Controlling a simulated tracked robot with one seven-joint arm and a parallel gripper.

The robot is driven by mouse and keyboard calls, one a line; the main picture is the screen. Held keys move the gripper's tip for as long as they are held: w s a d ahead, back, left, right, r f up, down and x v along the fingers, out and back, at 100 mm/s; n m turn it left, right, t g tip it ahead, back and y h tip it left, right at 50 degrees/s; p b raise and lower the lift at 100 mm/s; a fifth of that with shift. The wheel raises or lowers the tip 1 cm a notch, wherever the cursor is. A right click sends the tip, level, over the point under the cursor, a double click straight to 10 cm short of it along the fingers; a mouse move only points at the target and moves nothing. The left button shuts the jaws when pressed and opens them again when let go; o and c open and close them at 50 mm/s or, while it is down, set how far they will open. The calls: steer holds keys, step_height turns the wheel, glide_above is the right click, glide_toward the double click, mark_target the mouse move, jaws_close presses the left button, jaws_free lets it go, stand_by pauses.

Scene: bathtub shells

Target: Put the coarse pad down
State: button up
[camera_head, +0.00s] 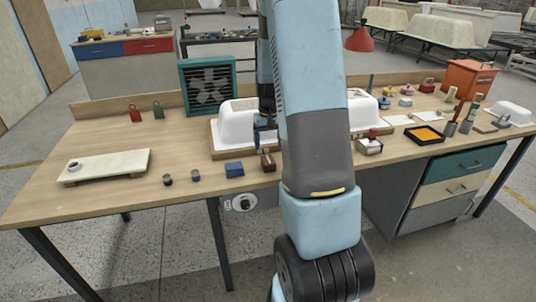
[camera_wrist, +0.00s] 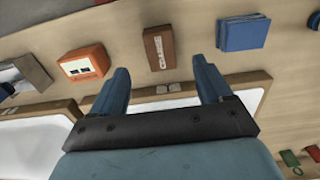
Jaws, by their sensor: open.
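My gripper (camera_wrist: 161,78) is open and empty, its two blue fingers apart above the wooden edge of the tub stand. In the head view my gripper (camera_head: 265,137) hangs near the white tub shell, partly hidden by my arm. A brown block with pale lettering (camera_wrist: 160,47) lies on the bench just beyond the fingertips, apart from them. It also shows in the head view (camera_head: 268,162). A blue block or stack of pads (camera_wrist: 243,33) lies beside it, also seen in the head view (camera_head: 234,169). The lettering is unreadable, and I cannot tell which is the coarse pad.
A white tub shell (camera_head: 236,124) on a wooden base stands behind the blocks. An orange-faced box (camera_wrist: 86,63) sits beside the brown block. Two small dark cylinders (camera_head: 181,177) and a pale slab (camera_head: 105,167) stand left.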

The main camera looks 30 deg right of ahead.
steer(key=s+a+r+t, duration=0.1)
steer(key=s+a+r, duration=0.25)
steer(key=r, duration=0.25)
steer(key=s+a+r+n+t, duration=0.1)
steer(key=s+a+r, duration=0.1)
steer(key=a+r, duration=0.3)
steer(key=s+a+r+t, duration=0.1)
steer(key=s+a+r, duration=0.15)
steer(key=r, duration=0.55)
steer(key=s+a+r+n+t, duration=0.1)
steer(key=s+a+r, duration=0.2)
steer(key=s, duration=0.5)
steer(key=s+a+r+n+t, duration=0.1)
steer(key=s+a+r, duration=0.2)
steer(key=s, duration=0.6)
steer(key=shift+s+a+r+t, duration=0.15)
steer(key=shift+a+t, duration=0.15)
steer(key=shift+a, duration=0.65)
